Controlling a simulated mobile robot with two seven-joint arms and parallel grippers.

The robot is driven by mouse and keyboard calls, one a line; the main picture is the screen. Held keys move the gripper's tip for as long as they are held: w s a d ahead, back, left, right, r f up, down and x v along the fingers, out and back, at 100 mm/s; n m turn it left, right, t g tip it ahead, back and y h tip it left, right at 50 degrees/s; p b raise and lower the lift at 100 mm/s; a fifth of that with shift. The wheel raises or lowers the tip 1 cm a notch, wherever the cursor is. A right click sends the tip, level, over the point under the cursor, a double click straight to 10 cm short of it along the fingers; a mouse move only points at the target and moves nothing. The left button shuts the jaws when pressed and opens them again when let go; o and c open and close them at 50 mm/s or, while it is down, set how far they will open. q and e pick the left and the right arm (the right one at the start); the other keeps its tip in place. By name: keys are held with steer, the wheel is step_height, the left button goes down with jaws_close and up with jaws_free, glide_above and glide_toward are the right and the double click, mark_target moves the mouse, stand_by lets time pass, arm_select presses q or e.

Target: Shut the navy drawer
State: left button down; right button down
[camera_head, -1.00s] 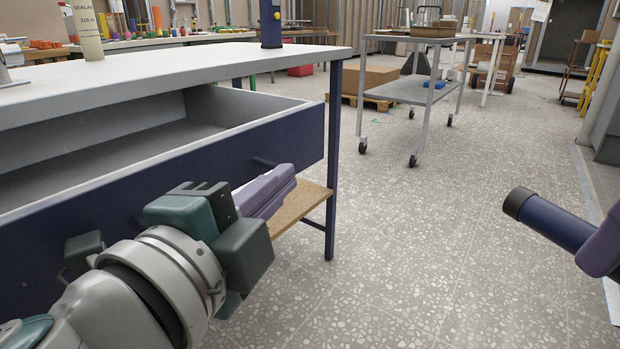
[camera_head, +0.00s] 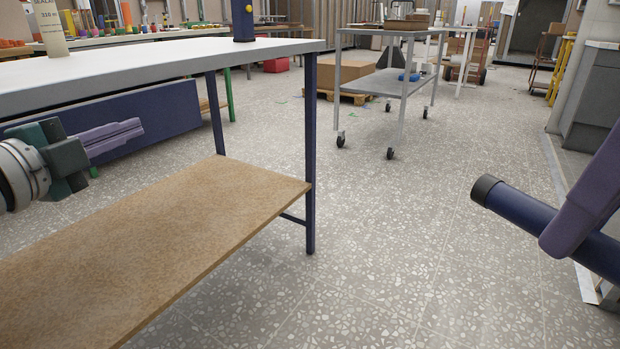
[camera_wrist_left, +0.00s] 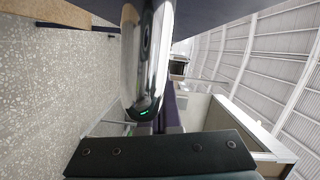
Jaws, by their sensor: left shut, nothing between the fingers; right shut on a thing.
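A navy panel (camera_head: 155,118), apparently the drawer front, shows below the white table top (camera_head: 170,62) at the left. No open drawer interior shows. Its left part is hidden behind my left gripper (camera_head: 138,127), whose purple fingers are shut and empty. The fingers overlap the panel in the head view; I cannot tell if they touch it. My right gripper (camera_head: 568,222), with a purple finger in view, is shut on a navy tube (camera_head: 520,207) with a black end, at the right, away from the table. The left wrist view does not clearly show the drawer.
A brown lower shelf (camera_head: 170,230) and a navy table leg (camera_head: 311,150) stand in front. A grey wheeled cart (camera_head: 375,82) is further back. A caulk tube (camera_head: 47,28) stands on the table top. Open speckled floor lies between table and right wall.

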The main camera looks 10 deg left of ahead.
arm_select(q)
steer(key=shift+w+a+f, duration=0.1)
steer(key=shift+w+a, duration=0.05)
steer(key=shift+a, duration=0.35)
steer(key=shift+w+a, duration=0.15)
steer(key=shift+a, duration=0.3)
